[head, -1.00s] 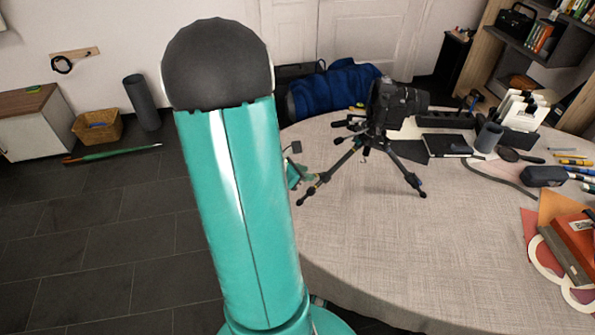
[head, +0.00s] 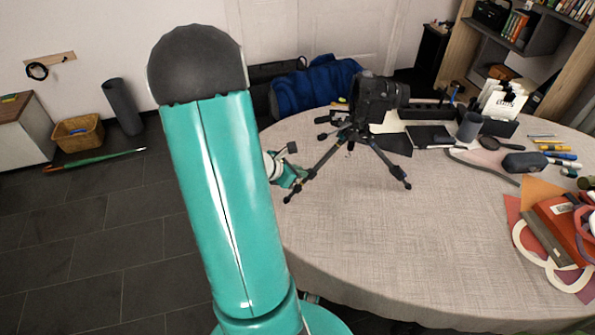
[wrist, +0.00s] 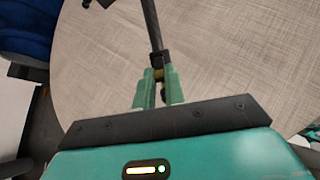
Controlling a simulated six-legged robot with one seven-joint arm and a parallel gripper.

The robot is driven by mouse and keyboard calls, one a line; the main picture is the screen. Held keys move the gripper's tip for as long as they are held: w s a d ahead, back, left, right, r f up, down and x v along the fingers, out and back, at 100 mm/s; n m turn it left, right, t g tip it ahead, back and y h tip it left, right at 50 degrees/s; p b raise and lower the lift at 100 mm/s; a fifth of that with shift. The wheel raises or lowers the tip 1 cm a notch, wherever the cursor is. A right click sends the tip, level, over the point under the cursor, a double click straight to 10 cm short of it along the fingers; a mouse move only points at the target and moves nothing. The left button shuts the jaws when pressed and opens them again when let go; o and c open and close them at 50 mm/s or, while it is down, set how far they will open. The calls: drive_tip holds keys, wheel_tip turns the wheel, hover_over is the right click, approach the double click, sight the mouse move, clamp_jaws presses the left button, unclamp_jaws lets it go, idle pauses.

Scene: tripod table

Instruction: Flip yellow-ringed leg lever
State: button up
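A black camera (head: 378,98) sits on a dark tripod (head: 345,140) standing on the round table (head: 420,240). Its near-left leg (head: 322,162) reaches down toward my gripper (head: 300,178), which is partly hidden behind my arm in the head view. In the wrist view, the leg (wrist: 151,25) comes down to a dark clamp with a small yellowish band (wrist: 158,73), seemingly the yellow-ringed lever. My gripper's two green fingers (wrist: 159,92) stand on either side of the leg at this band, a narrow gap between them. Whether they press on it is unclear.
My large teal arm link blocks the left middle of the head view. A dark cup (head: 469,126), a glasses case (head: 525,162) and orange-red folders (head: 560,232) lie on the table's right side. A blue bag (head: 315,88) is behind. The table front is clear.

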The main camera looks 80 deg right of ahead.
drive_tip(key=shift+o, duration=0.2)
drive_tip(key=shift+s+d+r, duration=0.2)
drive_tip(key=shift+d+r, duration=0.05)
drive_tip(key=shift+r, duration=0.25)
idle(0.9)
drive_tip(key=shift+s+d+r, duration=0.3)
drive_tip(key=shift+r, duration=0.05)
idle(1.2)
drive_tip(key=shift+c, duration=0.2)
drive_tip(key=o, duration=0.5)
drive_tip(key=r+v, duration=0.1)
drive_tip(key=v, duration=0.5)
drive_tip(key=shift+s+d, duration=0.35)
idle(0.4)
idle(0.5)
